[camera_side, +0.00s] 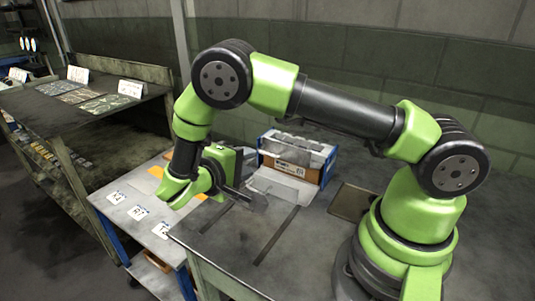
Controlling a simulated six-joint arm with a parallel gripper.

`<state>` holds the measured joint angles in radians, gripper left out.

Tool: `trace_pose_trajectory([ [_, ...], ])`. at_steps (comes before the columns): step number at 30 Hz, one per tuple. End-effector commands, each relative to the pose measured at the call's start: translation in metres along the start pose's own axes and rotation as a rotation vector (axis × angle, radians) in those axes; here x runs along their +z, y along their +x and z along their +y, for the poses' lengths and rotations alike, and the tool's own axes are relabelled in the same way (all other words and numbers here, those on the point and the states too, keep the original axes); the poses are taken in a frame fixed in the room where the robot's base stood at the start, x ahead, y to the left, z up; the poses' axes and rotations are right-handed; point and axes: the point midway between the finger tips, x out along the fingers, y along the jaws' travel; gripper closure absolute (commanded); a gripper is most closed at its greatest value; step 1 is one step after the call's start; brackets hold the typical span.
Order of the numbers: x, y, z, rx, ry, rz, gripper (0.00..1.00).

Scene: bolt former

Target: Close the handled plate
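A box-shaped machine (297,152) with a grey top and blue edges stands on the dark metal table, with an orange-brown front. A pale plate (283,187) lies low in front of it, tilted outward toward my gripper. I take it for the handled plate, but I cannot make out its handle. My gripper (257,199) is at the plate's lower left edge, low over the table. Its dark fingers overlap the plate's edge in this view, so I cannot tell whether they touch it or how far apart they are.
Two dark slots (276,236) run across the table in front of the machine. A flat brown panel (351,202) lies to its right. A lower light table (140,215) with labelled cards stands at the left, beside a shelf (75,115) of small parts.

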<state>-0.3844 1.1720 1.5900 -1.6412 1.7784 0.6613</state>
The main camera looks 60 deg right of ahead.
Motion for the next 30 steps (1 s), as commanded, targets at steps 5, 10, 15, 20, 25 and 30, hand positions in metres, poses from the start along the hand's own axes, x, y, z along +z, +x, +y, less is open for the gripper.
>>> trace_pose_trajectory([
  [5,-0.003,0.006,-0.010,0.044,-0.003,0.033,0.67],
  [10,-0.003,0.029,-0.009,0.043,-0.004,0.029,0.67],
  [15,-0.004,0.062,-0.008,0.043,-0.004,0.027,0.67],
  [20,-0.005,0.087,-0.007,0.041,-0.005,0.029,0.67],
  [25,-0.005,0.099,-0.006,0.041,-0.003,0.030,0.67],
  [30,-0.006,0.101,-0.006,0.041,-0.004,0.033,0.67],
])
